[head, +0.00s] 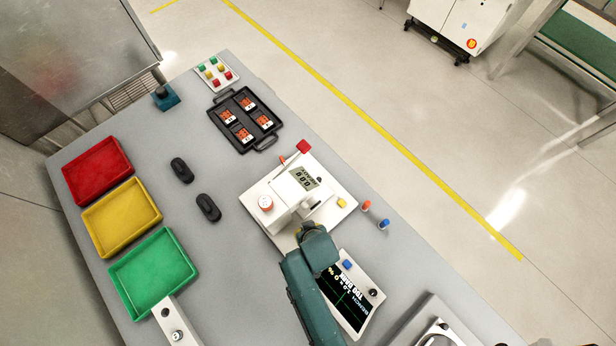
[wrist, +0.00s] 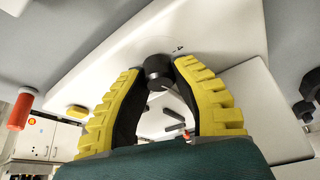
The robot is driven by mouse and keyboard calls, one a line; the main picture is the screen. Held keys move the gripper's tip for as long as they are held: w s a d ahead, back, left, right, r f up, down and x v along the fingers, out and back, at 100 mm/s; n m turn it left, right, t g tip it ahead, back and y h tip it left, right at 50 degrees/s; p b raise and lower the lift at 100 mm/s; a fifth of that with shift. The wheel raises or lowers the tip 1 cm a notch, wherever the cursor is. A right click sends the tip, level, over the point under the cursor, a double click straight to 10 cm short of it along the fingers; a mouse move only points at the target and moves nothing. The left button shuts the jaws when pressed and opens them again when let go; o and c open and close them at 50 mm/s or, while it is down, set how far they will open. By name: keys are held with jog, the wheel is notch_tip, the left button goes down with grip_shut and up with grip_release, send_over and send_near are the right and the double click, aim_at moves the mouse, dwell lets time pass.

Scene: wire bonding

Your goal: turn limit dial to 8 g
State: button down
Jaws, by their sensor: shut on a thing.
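The limit dial (wrist: 158,72) is a round black knob on a white panel in the wrist view. A thin pale line shows on its face; the small mark beside it is too small to read. My gripper (wrist: 160,78) has yellow ribbed fingers with black inner pads. It is shut on the dial, with one fingertip on each side. In the head view my gripper (head: 306,229) is at the near side of the white bonding machine (head: 285,187), and my arm hides the dial there. The machine's small display (head: 305,177) faces up; its digits are hard to read.
A dark screen panel (head: 346,302) lies right beside my arm. Orange and blue pegs (head: 384,223) stand near the bench edge. A black tray (head: 226,123) with several orange parts sits behind.

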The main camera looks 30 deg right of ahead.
jog(key=shift+s+f, duration=0.1)
jog(key=shift+f, duration=0.05)
dwell(0.3)
jog(key=c, duration=0.8)
grip_release()
jog(key=shift+r, duration=0.45)
jog(key=v, duration=1.1)
jog(key=shift+s+a+r, duration=0.1)
jog(key=shift+s+a, duration=0.05)
